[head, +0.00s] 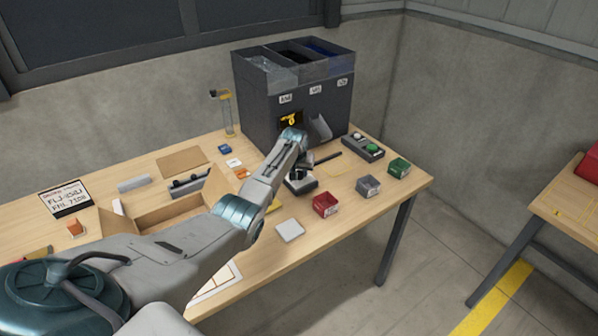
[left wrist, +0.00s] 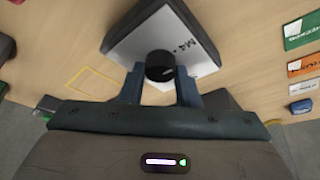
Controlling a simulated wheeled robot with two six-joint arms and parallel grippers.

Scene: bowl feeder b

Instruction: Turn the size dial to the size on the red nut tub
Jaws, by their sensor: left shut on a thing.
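The size dial (left wrist: 159,65) is a round black knob on a pale plate with a dark edge (left wrist: 188,22); "M4" is printed beside the knob. My left gripper (left wrist: 160,75) has its two fingers on either side of the knob, shut on it. In the head view the dial unit (head: 301,186) is partly covered by my left arm and wrist. The red nut tub (head: 325,205) stands on the table just right of the dial unit; its white label is too small to read. My right gripper is not in view.
A grey tub (head: 368,186) and a green tub (head: 399,167) stand right of the red one. A button box (head: 363,148) lies behind them. The large dark feeder (head: 290,100) stands at the back. An open cardboard box (head: 168,212) is left of my arm.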

